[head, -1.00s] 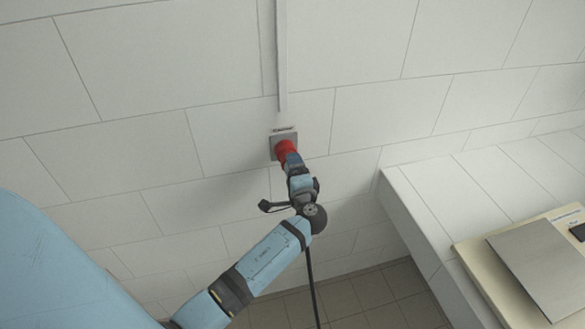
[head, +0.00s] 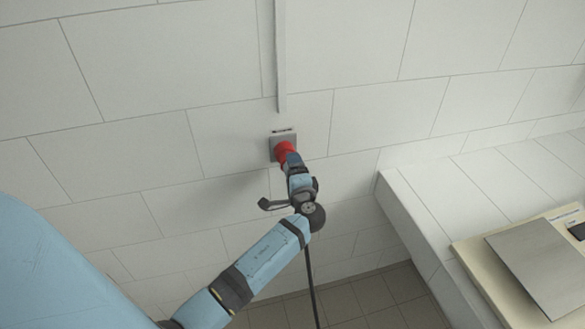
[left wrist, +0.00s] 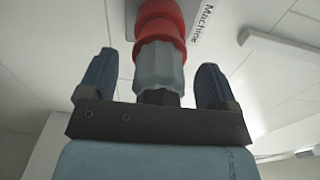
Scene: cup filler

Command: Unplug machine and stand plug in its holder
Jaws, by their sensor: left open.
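The wall socket shows in the head view as a grey plate (head: 276,141) with a red front. The plug (left wrist: 159,66), grey with a red collar (left wrist: 160,22), sits in the socket in the left wrist view. A label reading "Machine" (left wrist: 203,22) is beside it. My left gripper (left wrist: 154,78) is open, with one dark blue finger on each side of the plug's grey body and gaps visible between them. In the head view my left gripper (head: 292,161) is right at the socket and mostly hides the plug. The plug holder is not identifiable. My right gripper is not in view.
A black cable (head: 313,284) hangs down to the tiled floor. A white tiled ledge (head: 420,205) stands at the right, bearing a cream board with a grey panel (head: 545,265). A conduit (head: 281,60) runs down the wall above the socket.

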